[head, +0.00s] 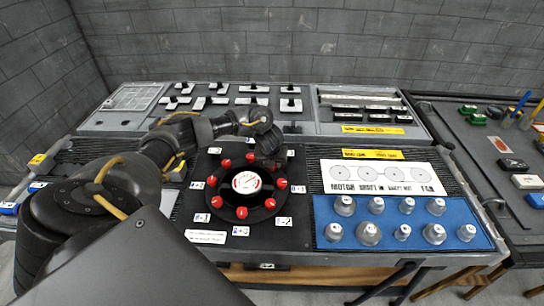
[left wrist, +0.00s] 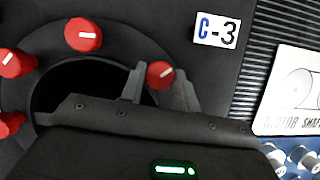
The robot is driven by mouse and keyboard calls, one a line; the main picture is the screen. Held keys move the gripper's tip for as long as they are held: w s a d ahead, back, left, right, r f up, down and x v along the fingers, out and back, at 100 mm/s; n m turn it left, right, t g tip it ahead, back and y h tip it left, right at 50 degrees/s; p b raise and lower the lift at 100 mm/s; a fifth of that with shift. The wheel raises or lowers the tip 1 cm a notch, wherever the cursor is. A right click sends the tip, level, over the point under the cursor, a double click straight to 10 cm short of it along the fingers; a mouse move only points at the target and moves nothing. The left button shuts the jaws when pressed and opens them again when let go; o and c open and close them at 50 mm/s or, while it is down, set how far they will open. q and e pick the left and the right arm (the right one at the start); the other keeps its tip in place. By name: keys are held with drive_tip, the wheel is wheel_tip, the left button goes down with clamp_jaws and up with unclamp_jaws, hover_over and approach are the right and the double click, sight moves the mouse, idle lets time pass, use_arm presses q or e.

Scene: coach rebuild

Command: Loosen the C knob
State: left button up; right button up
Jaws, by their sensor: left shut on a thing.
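The round black dial (head: 233,205) has a white gauge face (head: 246,182) and a ring of red knobs around it. My left gripper (left wrist: 160,88) reaches down over the dial's far right side and is shut on a red knob (left wrist: 161,73) with a white mark. The C-3 label (left wrist: 216,30) lies up and right of that knob in the left wrist view. Another red knob (left wrist: 83,35) stands free to its left. In the head view my left gripper (head: 270,160) hides the held knob. My right gripper is not in view.
A blue tray (head: 385,237) with several grey knobs and a white sheet (head: 350,172) with circles lie right of the dial. Black parts stand on the back panel (head: 236,103). Loose items lie on the far right bench (head: 475,150).

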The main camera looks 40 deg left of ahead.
use_arm(q)
drive_tip(key=shift+r+n+p, duration=0.1)
drive_tip(key=shift+n+p, duration=0.3)
drive_tip(key=shift+n, duration=0.2)
drive_tip(key=o, duration=0.9)
drive_tip(key=shift+o, duration=0.2)
